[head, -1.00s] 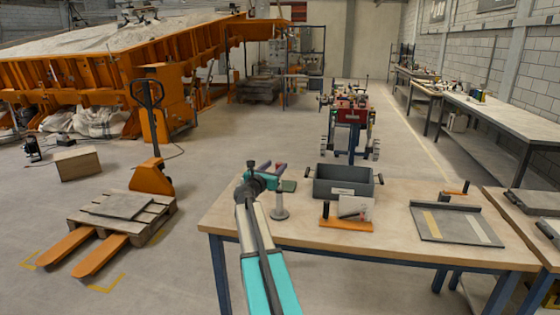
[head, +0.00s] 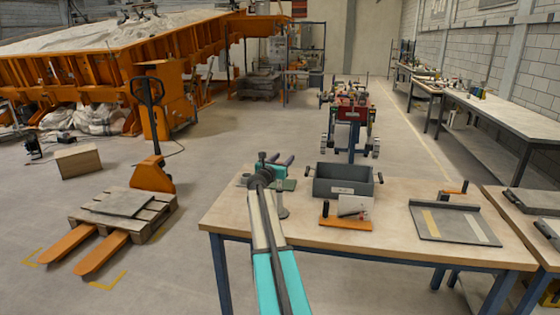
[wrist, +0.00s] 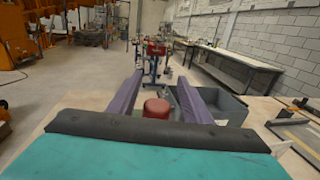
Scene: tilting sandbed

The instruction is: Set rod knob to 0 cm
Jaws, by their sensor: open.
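The red knob (wrist: 157,108) of the rod shows in the wrist view, low between my two purple fingers. My gripper (wrist: 158,80) is open, with one finger on each side of the knob and a gap visible around it. No scale marks can be read.
A grey bin (head: 343,181) stands right of the stand on the workbench (head: 390,230). An orange holder (head: 346,222) with a white card is in front of it. A grey plate (head: 455,224) lies further right. A pallet truck (head: 152,175) stands on the floor at left.

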